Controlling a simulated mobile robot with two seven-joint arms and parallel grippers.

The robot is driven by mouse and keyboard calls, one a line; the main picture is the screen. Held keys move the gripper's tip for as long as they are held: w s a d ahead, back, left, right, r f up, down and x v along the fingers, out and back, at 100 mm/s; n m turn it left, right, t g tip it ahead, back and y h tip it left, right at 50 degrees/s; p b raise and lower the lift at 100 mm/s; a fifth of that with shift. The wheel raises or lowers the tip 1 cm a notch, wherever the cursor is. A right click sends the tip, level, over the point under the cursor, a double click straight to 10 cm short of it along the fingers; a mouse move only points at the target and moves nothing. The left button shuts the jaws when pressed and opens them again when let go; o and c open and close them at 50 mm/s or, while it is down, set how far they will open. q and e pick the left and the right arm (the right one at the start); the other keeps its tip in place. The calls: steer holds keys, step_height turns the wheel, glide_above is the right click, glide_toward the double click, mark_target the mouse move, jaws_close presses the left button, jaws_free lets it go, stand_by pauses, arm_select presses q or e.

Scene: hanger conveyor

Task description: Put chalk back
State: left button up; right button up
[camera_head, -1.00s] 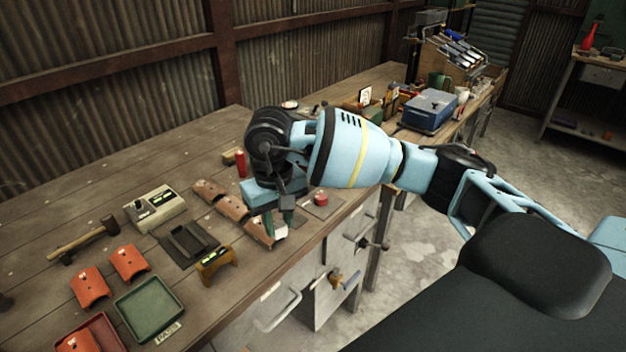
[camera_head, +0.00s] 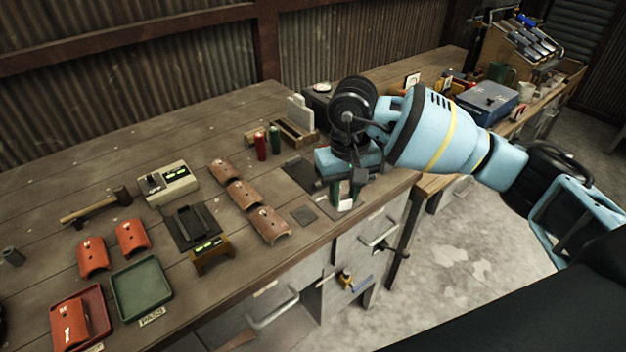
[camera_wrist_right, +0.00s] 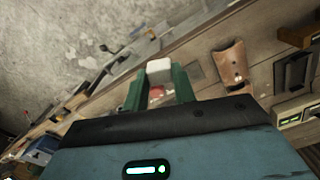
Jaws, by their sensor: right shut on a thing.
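My right gripper (camera_head: 345,195) is over the front part of the workbench, to the right of the row of brown curved tiles. In the right wrist view its green fingers (camera_wrist_right: 160,88) are shut on a white block, the chalk (camera_wrist_right: 159,65), which sticks out past the fingertips. In the head view the fingers and the wrist hide most of the chalk. My left gripper is not in view.
Brown curved tiles (camera_head: 241,194) and a small dark square (camera_head: 304,214) lie left of the gripper. Red (camera_head: 261,146) and green (camera_head: 274,140) cylinders stand behind, near a wooden rack (camera_head: 296,134). A green tray (camera_head: 142,289) is at front left. The bench's back left is clear.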

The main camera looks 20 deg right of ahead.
steer(key=m, duration=0.3)
steer(key=shift+w+a+f, duration=0.1)
steer(key=shift+w+a, duration=0.2)
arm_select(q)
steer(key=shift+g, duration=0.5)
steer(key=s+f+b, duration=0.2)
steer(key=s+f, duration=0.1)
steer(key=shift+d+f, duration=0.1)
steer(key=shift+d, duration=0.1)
arm_select(e)
steer(key=w+a+f+n, duration=0.1)
steer(key=w+n, duration=0.3)
steer(key=n, duration=0.8)
steer(key=w+a+f+n, duration=0.2)
steer(key=w+a+n, duration=0.2)
steer(key=n, duration=0.9)
steer(key=shift+f, duration=0.25)
steer(key=shift+w+a+f, duration=0.1)
